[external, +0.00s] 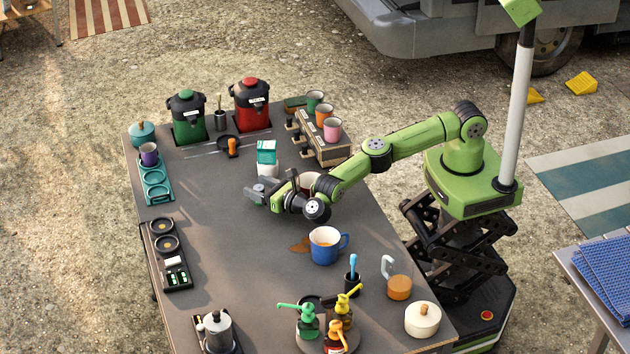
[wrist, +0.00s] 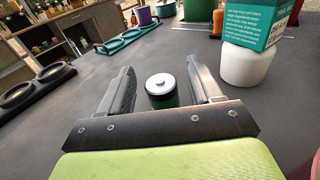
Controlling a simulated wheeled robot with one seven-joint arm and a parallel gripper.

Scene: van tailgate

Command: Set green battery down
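The green battery (wrist: 162,92) shows in the wrist view as a short cylinder with a dark rim and a pale top. It stands upright between the two fingers of my gripper (wrist: 160,88). The fingers are open, with a gap visible on each side of the battery. The battery's lower part is hidden behind the gripper's bar. In the external view my gripper (external: 262,190) is low over the middle of the dark table (external: 215,230), and I cannot make out the battery there.
A white pot (wrist: 248,65) and a teal carton (wrist: 256,25) are close ahead on the right. A blue mug (external: 324,247) beside a brown spill (external: 300,245) stands nearer the front. A black tray (external: 172,285) with several small items lies along the left edge. The table's left-centre is clear.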

